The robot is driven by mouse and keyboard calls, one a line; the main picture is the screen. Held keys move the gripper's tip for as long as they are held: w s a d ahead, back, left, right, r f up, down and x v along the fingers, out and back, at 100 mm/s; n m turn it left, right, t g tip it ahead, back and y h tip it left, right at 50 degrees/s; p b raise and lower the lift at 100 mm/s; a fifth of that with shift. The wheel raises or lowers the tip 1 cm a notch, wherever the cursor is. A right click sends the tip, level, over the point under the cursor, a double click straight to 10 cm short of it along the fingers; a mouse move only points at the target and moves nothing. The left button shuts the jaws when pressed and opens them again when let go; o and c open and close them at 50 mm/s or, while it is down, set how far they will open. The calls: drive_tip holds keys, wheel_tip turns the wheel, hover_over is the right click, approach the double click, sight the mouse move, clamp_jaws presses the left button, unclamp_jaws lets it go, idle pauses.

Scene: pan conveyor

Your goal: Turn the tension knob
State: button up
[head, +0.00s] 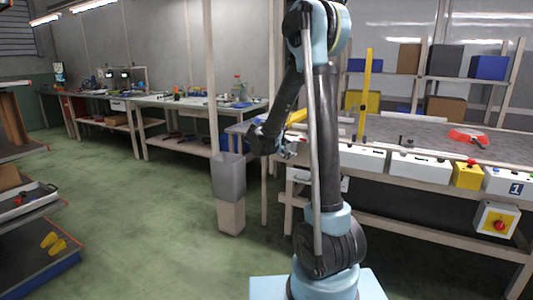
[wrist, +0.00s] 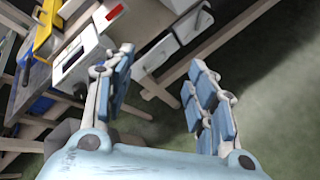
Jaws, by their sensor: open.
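My gripper (wrist: 160,88) is open in the wrist view, with its blue-padded fingers wide apart and nothing between them. In the head view my gripper (head: 288,147) is beside the left end of the workbench, partly hidden by my own arm. White control boxes (head: 420,165) line the bench's front edge, with small dark knobs on top. I cannot tell which one is the tension knob. A white box (wrist: 82,62) also shows in the wrist view, left of the fingers and apart from them.
A yellow box with a red button (head: 467,176) and a hanging box with a red knob (head: 497,222) are at the right. A grey bin (head: 229,178) stands left of the bench. A red tool (head: 467,138) lies on the bench.

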drive_tip(key=w+a+f+n+t+h, duration=0.1)
drive_tip(key=w+a+f+n+t, duration=0.2)
drive_tip(key=w+a+f+n, duration=0.35)
drive_tip(key=w+a+f+n+t, duration=0.3)
drive_tip(key=w+a+f+n, duration=0.15)
drive_tip(key=w+a, duration=0.4)
drive_tip(key=x, duration=1.5)
drive_tip(key=shift+w+a+r, duration=0.3)
drive_tip(key=shift+r, duration=0.1)
drive_tip(key=c, duration=1.1)
